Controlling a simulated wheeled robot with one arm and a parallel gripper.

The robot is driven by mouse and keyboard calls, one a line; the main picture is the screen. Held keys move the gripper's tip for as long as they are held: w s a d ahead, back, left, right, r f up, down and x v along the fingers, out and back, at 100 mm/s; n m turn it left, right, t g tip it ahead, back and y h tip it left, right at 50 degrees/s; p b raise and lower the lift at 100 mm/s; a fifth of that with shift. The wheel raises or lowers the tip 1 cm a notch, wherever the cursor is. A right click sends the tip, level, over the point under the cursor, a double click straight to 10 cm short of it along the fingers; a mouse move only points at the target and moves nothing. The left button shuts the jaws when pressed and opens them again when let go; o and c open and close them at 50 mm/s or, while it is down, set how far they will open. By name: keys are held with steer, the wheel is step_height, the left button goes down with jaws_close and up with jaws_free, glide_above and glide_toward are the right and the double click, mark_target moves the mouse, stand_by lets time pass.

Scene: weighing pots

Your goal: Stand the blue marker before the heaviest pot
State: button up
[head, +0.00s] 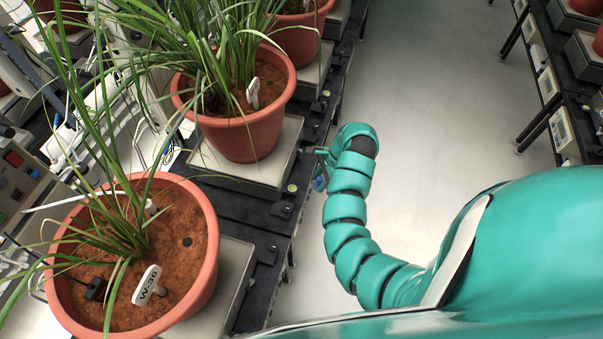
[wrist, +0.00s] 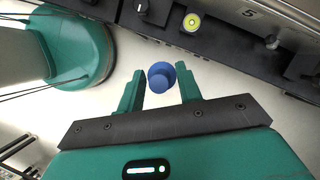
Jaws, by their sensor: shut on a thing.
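The blue marker (wrist: 160,76) is between the fingers of my gripper (wrist: 161,85) in the wrist view. My gripper is shut on it and holds it over the pale floor. In the head view my gripper (head: 321,165) is beside the bench's right edge, with a bit of the blue marker (head: 319,184) showing below it. A terracotta pot (head: 205,275) with a white tag stands at the near left. A second pot (head: 245,138) stands behind it, and a third (head: 300,43) farther back. No weight readout is legible, so I cannot tell which is heaviest.
The pots stand on pale scale plates (head: 236,277) along a black bench (head: 268,215). Long grass leaves spread over the left side. Another bench (head: 560,85) with pots is at the upper right. The aisle floor (head: 440,90) between the benches is clear.

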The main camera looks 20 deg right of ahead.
steer(key=w+f+b, duration=0.2)
steer(key=w+b, duration=0.2)
steer(key=b, duration=0.1)
steer(key=w+a+f+b, duration=0.1)
steer(key=w+f+b, duration=0.2)
steer(key=w+b, duration=0.1)
steer(key=w+f+b, duration=0.3)
steer(key=b, duration=0.3)
steer(key=shift+w+a+f, duration=0.15)
steer(key=shift+w+a, duration=0.05)
steer(key=shift+w, duration=0.2)
steer(key=shift+w+f, duration=0.25)
steer(key=shift+w, duration=0.2)
steer(key=shift+w+a+f, duration=0.1)
steer(key=shift+a+f, duration=0.05)
steer(key=shift+f, duration=0.1)
steer(key=shift+f, duration=0.1)
steer(key=shift+w+f, duration=0.1)
steer(key=shift+w, duration=0.05)
steer(key=shift+w+f, duration=0.1)
steer(key=shift+f, duration=1.5)
steer(key=shift+f, duration=0.2)
